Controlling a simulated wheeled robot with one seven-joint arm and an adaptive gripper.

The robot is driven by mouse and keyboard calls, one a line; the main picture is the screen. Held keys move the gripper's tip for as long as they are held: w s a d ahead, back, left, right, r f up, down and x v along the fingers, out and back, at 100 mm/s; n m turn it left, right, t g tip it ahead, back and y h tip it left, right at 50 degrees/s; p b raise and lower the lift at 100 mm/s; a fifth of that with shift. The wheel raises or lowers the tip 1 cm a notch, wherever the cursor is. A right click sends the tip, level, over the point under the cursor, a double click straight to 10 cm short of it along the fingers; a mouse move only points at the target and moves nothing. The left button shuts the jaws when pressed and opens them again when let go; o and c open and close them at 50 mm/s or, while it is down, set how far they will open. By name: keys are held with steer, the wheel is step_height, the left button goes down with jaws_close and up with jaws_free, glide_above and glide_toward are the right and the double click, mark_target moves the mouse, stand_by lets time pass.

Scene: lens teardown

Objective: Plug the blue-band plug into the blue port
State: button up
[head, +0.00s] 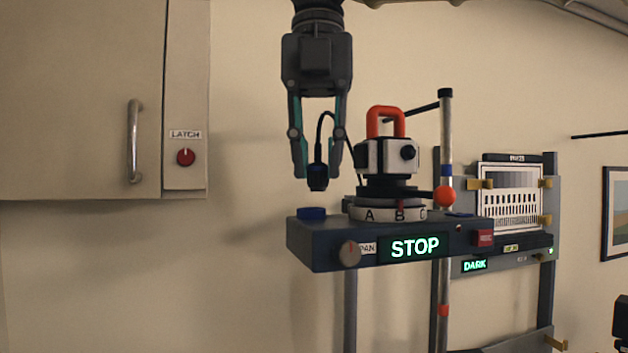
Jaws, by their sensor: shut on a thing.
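My gripper (318,165) points down in the head view, above the left part of a dark bench unit (320,257). Its fingers are shut on a dark plug (318,178) with a dark blue lower end. A black cable rises from the plug and curves over to the right, behind the finger. A blue port (311,213) sits on top of the unit at its left end, a little below the plug. The plug and port are apart, with a small gap. The plug hangs about upright.
A white and black instrument with an orange handle (386,120) stands right of my gripper on a dial marked A, B, C (388,213). A metal pole (446,130) rises behind it. The unit's front has a knob (349,253) and a STOP display (415,247). A cabinet (80,100) hangs left.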

steer(key=s+b, duration=0.1)
steer(key=s, duration=0.5)
steer(key=shift+s+d+r+b, duration=0.2)
steer(key=shift+d+r+b, duration=0.1)
steer(key=shift+b, duration=0.1)
